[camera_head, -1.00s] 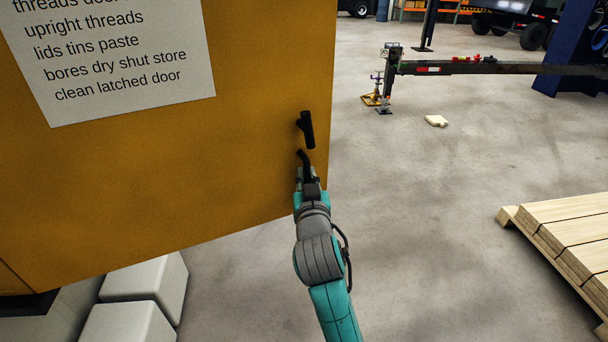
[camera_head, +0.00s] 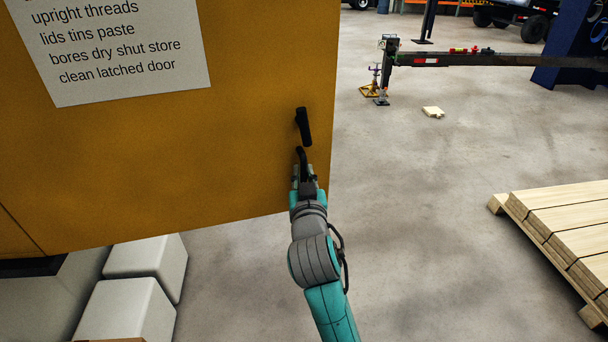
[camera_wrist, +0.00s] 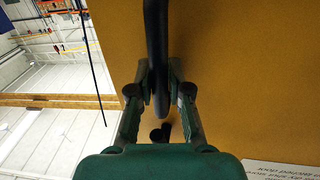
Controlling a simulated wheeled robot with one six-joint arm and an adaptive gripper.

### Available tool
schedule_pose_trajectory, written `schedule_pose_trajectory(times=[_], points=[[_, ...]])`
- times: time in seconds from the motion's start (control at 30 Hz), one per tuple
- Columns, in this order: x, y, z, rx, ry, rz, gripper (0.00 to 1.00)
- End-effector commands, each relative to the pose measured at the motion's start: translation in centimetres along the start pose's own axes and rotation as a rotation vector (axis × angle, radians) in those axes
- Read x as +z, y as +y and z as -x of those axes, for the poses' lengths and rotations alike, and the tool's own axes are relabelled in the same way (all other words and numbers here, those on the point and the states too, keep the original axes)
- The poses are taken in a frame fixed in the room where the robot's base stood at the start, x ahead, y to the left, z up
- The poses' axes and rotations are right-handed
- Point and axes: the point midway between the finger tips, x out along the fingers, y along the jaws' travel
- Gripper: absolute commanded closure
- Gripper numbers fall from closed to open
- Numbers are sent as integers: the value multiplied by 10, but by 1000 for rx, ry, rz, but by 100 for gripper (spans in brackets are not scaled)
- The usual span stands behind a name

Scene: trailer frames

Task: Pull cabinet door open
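The cabinet door (camera_head: 190,165) is a large yellow-orange panel filling the left of the head view; it also shows in the wrist view (camera_wrist: 240,80). Near its right edge is a black lever (camera_head: 303,126). Just below it is a curved black handle (camera_head: 301,156). My gripper (camera_head: 304,174) is at this lower handle. In the wrist view, the handle bar (camera_wrist: 156,40) runs between my two fingers (camera_wrist: 160,78), which close in on both sides of it and appear to touch it. The far side of the grip is hidden.
A printed sign (camera_head: 130,75) is on the door. Pale blocks (camera_head: 145,268) stand below the door at lower left. A wooden pallet (camera_head: 560,225) lies at right, and a dark beam on a stand (camera_head: 470,59) is behind.

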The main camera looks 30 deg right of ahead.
Motion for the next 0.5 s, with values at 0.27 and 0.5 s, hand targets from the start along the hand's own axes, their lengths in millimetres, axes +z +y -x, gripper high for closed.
schedule_pose_trajectory(times=[0.27,0.5], points=[[0,0,0,0,0,0,73],[0,-1,16,-2,0,0,73]])
